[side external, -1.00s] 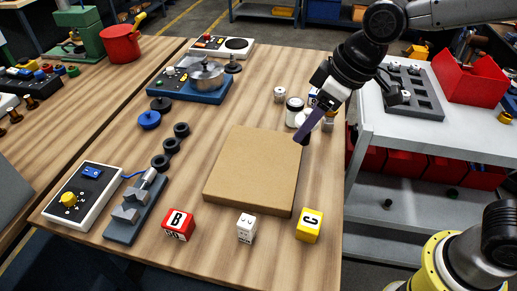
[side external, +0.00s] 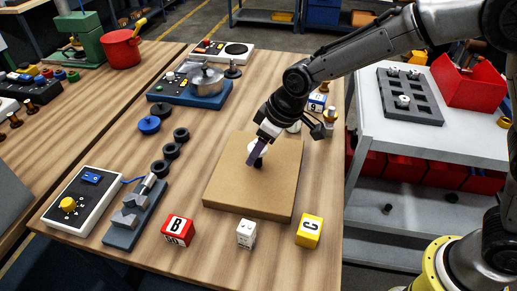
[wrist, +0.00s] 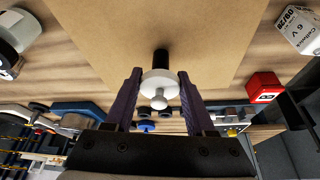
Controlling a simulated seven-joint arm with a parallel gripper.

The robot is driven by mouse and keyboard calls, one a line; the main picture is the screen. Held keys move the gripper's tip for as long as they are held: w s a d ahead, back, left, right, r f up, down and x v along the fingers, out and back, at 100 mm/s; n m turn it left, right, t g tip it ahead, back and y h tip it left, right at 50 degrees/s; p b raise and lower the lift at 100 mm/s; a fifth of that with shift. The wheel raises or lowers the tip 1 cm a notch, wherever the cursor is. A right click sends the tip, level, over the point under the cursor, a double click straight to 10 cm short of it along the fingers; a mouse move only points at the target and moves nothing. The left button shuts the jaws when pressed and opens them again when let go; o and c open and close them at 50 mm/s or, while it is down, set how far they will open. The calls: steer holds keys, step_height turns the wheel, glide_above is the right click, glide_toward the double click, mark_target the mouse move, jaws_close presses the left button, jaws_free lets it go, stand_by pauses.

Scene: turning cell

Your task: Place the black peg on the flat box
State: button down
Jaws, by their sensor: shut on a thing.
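The flat box (side external: 225,185) is a plain brown slab lying on the wooden table. My gripper (side external: 256,158) is over the middle of it, tilted, with purple fingers. In the wrist view my gripper (wrist: 160,92) has its fingers on either side of the black peg (wrist: 160,58), which has a black shaft, a white disc and a round white knob. The peg's dark end (side external: 259,163) shows beside the fingers in the side view, close above the box's top. I cannot tell whether it touches the box.
A red block (side external: 178,230), a white block (side external: 246,234) and a yellow block (side external: 309,231) stand in front of the box. Black rings (side external: 172,151) lie to its left. Small containers stand behind it, partly hidden by my arm. A grey bench (side external: 400,140) is at right.

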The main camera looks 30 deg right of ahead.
steer(key=shift+f, duration=0.25)
steer(key=shift+c, duration=1.2)
jaws_free()
steer(key=shift+f, duration=0.1)
steer(key=v, duration=1.2)
steer(key=shift+r, duration=0.2)
steer(key=shift+d, duration=0.1)
steer(key=s+d+m+t+h, duration=0.1)
steer(key=s+d+m, duration=0.2)
steer(key=s+d, duration=0.6)
steer(key=s+d+m+h, duration=0.1)
steer(key=s+d+m, duration=0.2)
steer(key=s+d, duration=0.7)
steer(key=s+r, duration=0.1)
steer(key=s, duration=0.4)
steer(key=shift+s+d+t, duration=0.2)
steer(key=shift+d+t, duration=0.1)
steer(key=shift+t, duration=0.1)
